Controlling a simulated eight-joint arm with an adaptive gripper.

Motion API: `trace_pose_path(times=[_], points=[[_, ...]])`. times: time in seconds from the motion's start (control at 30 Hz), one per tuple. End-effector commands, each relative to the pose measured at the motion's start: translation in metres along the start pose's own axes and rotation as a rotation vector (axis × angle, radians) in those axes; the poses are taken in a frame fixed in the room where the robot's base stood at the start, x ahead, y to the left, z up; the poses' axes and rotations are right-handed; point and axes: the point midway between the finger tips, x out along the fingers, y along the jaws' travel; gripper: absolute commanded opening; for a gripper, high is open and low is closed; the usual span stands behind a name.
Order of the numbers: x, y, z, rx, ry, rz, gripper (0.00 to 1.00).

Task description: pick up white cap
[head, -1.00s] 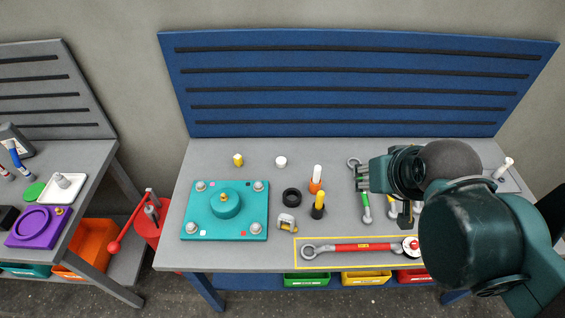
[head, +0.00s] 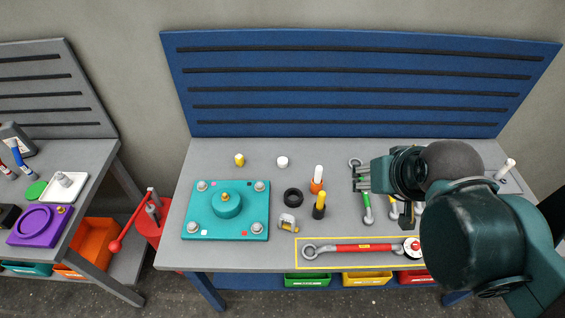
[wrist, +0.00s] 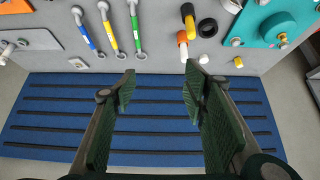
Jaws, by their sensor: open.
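The white cap (head: 282,162) is a small white cylinder standing on the grey bench, near its back edge. The yellow cap (head: 239,160) stands to its left. In the wrist view the white cap (wrist: 204,59) shows just beyond the right finger, near the bench's back edge. My gripper (head: 362,178) is open and empty, above the bench to the right of the cap and well apart from it. The two fingers (wrist: 157,84) are spread wide in the wrist view, with nothing between them.
An orange-and-white marker (head: 317,180), a black-and-yellow one (head: 319,204) and a black ring (head: 293,197) stand in front of the cap. A teal plate (head: 190,222) lies left. Wrenches, one green-handled (head: 367,208), lie under my gripper. A blue slatted panel (head: 350,80) rises behind.

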Motion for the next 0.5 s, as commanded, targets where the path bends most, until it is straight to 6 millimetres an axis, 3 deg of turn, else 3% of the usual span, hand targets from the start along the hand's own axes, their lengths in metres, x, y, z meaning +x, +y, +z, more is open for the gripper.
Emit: trace_pose_path(times=[0.27,0.5], points=[[0.003,-0.004,-0.011,-0.042,-0.017,-0.005,0.44],[0.013,-0.012,-0.033,-0.135,-0.056,-0.018,0.44]])
